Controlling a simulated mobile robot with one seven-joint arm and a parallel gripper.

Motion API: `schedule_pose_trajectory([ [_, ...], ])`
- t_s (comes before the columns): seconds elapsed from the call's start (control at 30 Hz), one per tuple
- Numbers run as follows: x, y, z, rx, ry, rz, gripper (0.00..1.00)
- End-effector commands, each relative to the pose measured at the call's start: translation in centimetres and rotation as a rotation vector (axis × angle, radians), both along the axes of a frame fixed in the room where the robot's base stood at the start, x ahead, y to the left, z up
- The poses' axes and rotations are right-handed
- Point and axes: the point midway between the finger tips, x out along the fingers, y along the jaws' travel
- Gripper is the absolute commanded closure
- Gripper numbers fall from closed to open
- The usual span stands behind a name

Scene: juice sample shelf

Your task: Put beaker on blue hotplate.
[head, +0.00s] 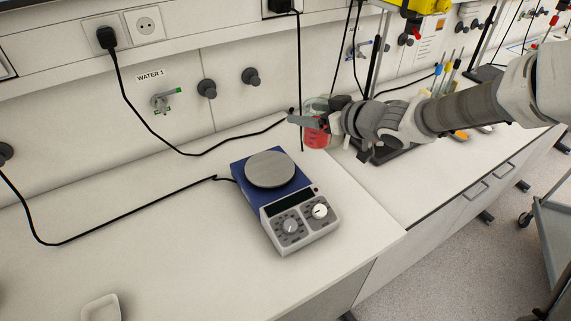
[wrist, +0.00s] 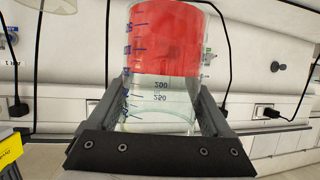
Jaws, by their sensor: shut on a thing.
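The beaker (head: 317,137) is clear glass with red liquid in its lower part. In the head view it is upright, behind and to the right of the hotplate, and partly covered by a finger. In the wrist view the beaker (wrist: 165,45) appears inverted, with the red at the top of the picture. My gripper (head: 318,118) is shut on its sides; in the wrist view my gripper (wrist: 158,95) has a finger on each side of the glass. The blue hotplate (head: 242,177) stands on the bench with a bare round grey plate (head: 270,169) and two knobs in front.
A black cable (head: 130,211) runs across the white bench to the hotplate. A small white dish (head: 101,308) is at the lower left. A stand with a dark base (head: 366,149) is behind my arm. Taps and sockets line the wall. The bench left of the hotplate is mostly clear.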

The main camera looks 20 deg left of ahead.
Motion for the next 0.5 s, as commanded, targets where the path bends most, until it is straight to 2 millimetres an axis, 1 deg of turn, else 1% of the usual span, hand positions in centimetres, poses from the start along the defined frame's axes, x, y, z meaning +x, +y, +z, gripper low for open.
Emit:
schedule_pose_trajectory([
  [0.07, -0.2, 0.5, 0.0, 0.000, -0.002, 0.009, 0.90],
  [0.17, -0.5, 1.2, -0.5, 0.001, -0.001, 0.015, 0.90],
  [0.27, -0.8, 2.8, -1.6, 0.002, 0.001, 0.019, 0.90],
  [0.4, -1.2, 5.4, -3.3, 0.002, 0.001, 0.019, 0.90],
  [0.5, -1.4, 7.1, -4.2, 0.002, -0.001, 0.019, 0.90],
])
